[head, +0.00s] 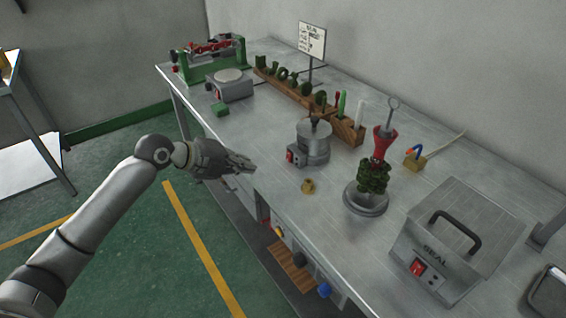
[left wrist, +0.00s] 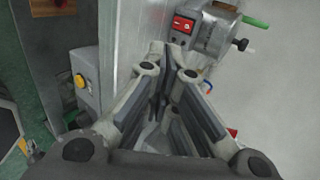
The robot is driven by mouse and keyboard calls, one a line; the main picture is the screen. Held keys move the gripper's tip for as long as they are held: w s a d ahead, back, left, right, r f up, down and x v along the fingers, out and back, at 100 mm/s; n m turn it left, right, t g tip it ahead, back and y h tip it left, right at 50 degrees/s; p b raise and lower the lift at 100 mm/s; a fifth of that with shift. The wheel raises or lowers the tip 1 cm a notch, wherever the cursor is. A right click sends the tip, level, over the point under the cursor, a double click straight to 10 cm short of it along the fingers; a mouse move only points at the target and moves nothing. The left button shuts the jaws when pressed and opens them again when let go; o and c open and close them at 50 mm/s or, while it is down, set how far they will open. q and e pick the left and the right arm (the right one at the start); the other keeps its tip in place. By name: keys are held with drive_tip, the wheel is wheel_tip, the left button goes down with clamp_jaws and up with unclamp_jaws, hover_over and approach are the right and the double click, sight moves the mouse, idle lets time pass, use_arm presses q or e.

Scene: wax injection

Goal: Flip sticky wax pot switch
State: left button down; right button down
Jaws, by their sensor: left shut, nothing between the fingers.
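The sticky wax pot (head: 313,140) is a round grey metal pot on the bench, with a small box on its left side. Its red switch (head: 290,157) faces the front edge of the bench. In the left wrist view the pot (left wrist: 218,32) is at the top, with the red switch (left wrist: 183,24) on its grey box. My left gripper (head: 248,166) is shut and empty, by the front edge of the bench, left of the switch and apart from it. The switch's position is too small to tell. My right gripper is not in view.
A small brass cup (head: 308,186) stands in front of the pot. A wooden tool rack (head: 290,90) is behind it. To the right are a green wax tree on a round base (head: 366,200) and a metal box with a black handle (head: 455,240).

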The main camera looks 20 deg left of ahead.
use_arm(q)
drive_tip(key=shift+w, duration=0.1)
drive_tip(key=p, duration=0.3)
approach(293, 163)
drive_tip(key=x, duration=0.4)
drive_tip(key=shift+f, duration=0.55)
drive_tip(key=shift+w+d+f, duration=0.2)
drive_tip(key=shift+w+d, duration=0.2)
drive_tip(key=shift+w, duration=0.05)
drive_tip(key=b, duration=0.1)
drive_tip(key=f+b, duration=0.1)
drive_tip(key=b, duration=0.1)
drive_tip(key=shift+w+d+t, duration=0.15)
drive_tip(key=shift+t, duration=0.15)
drive_tip(key=shift+r, duration=0.55)
